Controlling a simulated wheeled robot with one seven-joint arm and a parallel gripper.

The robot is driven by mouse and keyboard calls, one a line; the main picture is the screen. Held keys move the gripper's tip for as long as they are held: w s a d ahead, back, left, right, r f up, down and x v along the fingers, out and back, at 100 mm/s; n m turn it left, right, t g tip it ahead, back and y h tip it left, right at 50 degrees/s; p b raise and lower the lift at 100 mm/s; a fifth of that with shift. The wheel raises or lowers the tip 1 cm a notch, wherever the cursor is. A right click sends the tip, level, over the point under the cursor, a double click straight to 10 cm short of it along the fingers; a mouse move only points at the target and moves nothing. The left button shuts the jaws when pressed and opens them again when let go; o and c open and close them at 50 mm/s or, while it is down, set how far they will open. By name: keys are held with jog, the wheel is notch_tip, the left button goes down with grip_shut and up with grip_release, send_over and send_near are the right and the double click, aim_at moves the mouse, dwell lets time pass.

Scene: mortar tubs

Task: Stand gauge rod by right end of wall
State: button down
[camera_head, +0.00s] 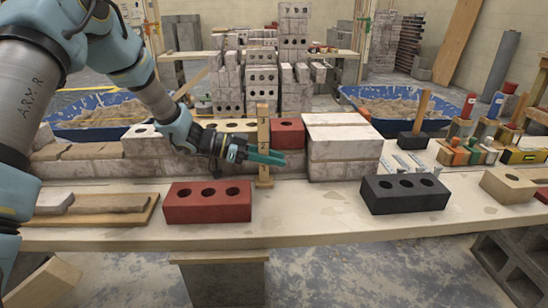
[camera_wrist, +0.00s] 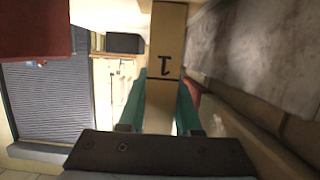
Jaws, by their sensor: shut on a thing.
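The gauge rod (camera_head: 263,125) is a pale wooden upright with dark marks and a small foot. It stands about upright in front of the low brick wall (camera_head: 95,168), left of the taller grey block stack (camera_head: 345,145) at the wall's right end. My gripper (camera_head: 268,156) reaches in from the left and is shut on the rod at mid-height. In the wrist view the rod (camera_wrist: 166,45), marked with a "1", runs between the teal fingers. The foot appears at the bench top; I cannot tell if it bears on it.
A red brick (camera_head: 287,133) sits on the wall behind the rod. On the bench (camera_head: 310,220) in front are another red brick (camera_head: 207,205) and a black brick (camera_head: 405,196). A wooden board (camera_head: 95,215) lies at left. Clear bench lies between the two front bricks.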

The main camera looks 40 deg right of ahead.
jog(key=shift+f, duration=0.1)
jog(key=c, duration=0.5)
grip_release()
jog(key=v, duration=1)
jog(key=shift+w+a, duration=0.25)
jog(key=shift+w, duration=0.05)
